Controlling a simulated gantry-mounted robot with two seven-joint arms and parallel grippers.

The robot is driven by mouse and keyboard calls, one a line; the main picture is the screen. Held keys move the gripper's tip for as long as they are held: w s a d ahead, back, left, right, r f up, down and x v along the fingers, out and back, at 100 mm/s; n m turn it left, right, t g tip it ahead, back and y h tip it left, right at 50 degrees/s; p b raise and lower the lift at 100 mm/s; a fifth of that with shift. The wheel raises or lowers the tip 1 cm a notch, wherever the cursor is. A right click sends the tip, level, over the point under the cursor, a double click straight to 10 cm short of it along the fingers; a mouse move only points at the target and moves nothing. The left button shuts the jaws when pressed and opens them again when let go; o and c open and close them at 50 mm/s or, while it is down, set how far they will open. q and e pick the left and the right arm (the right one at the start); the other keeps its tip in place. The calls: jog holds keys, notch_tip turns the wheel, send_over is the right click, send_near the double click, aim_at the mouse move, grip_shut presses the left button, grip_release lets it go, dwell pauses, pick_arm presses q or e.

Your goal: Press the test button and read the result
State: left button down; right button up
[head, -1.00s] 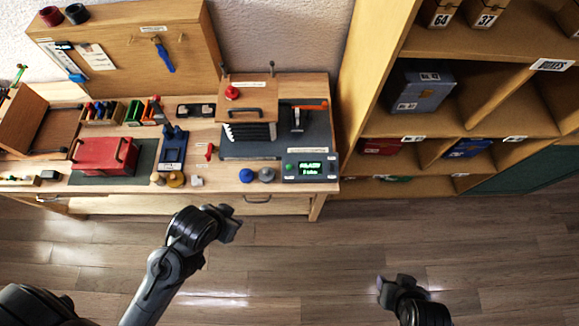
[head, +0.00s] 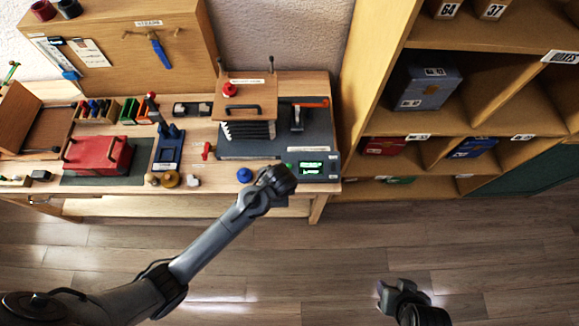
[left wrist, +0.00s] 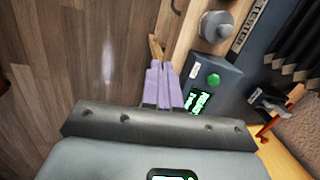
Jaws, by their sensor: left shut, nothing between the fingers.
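The tester box (head: 318,172) sits at the front right corner of the workbench, with a lit green-text screen (head: 312,167). The left wrist view shows its round green button (left wrist: 214,79) and the screen (left wrist: 202,103), partly hidden by my gripper; its text is too small to read surely. My left gripper (head: 282,178) is over the bench's front edge, just left of the box. Its purple fingers (left wrist: 158,82) are shut and empty, beside the box and apart from the button in the picture. My right gripper (head: 392,289) is low over the floor; its jaw state is unclear.
A grey knob (left wrist: 215,27) is beside the tester, and a blue one (head: 244,175) is left of my gripper. The black-bellows piano action model (head: 247,130) stands behind. A wooden shelf (head: 375,70) rises on the right. The floor in front is clear.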

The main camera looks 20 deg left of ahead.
pick_arm(q)
notch_tip(320, 180, up, 7)
jog(key=t+b, duration=0.1)
jog(key=t, duration=0.1)
send_over(289, 166)
jog(key=s+d, duration=0.3)
jog(key=s, duration=0.2)
jog(key=shift+a, duration=0.25)
jog(key=shift+w, duration=0.1)
jog(key=x, duration=1.4)
jog(key=shift+a+r, duration=0.1)
jog(key=shift+a, duration=0.05)
